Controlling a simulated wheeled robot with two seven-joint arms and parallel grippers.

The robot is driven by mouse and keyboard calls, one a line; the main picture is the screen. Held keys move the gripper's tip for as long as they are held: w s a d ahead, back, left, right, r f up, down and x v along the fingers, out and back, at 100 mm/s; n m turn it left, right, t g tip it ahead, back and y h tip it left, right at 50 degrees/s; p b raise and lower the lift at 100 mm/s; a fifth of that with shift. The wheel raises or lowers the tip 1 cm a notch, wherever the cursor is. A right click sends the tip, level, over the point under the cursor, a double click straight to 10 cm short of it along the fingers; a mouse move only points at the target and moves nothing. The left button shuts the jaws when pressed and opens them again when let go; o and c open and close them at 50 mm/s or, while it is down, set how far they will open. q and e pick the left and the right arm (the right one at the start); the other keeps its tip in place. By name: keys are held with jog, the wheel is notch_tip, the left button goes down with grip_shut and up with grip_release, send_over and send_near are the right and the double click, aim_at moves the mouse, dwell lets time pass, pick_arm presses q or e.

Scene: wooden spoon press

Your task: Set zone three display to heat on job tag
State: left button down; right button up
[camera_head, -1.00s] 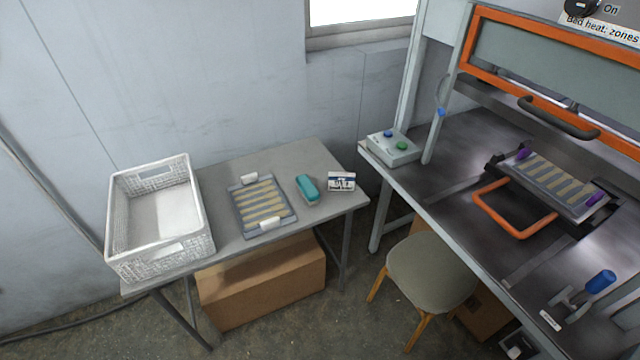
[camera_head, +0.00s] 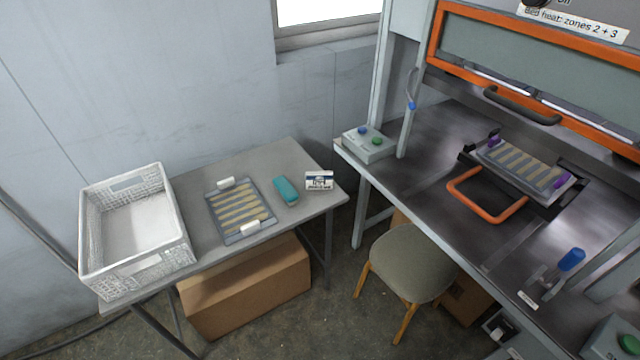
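The press (camera_head: 540,62) stands at the right with an orange-framed guard and a dark handle. A white label (camera_head: 575,25) at its top reads "heat: zones 2 + 3", and a dark knob (camera_head: 538,3) above it is cut off by the picture's edge. A small white card with dark print (camera_head: 319,180), perhaps the job tag, stands on the grey side table; its text is too small to read. No zone display can be made out. Neither of my grippers is in view.
The side table (camera_head: 292,152) holds a white basket (camera_head: 135,270), a tray of wooden spoon blanks (camera_head: 262,232) and a teal object (camera_head: 286,189). A stool (camera_head: 412,262) stands before the press bench (camera_head: 430,190).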

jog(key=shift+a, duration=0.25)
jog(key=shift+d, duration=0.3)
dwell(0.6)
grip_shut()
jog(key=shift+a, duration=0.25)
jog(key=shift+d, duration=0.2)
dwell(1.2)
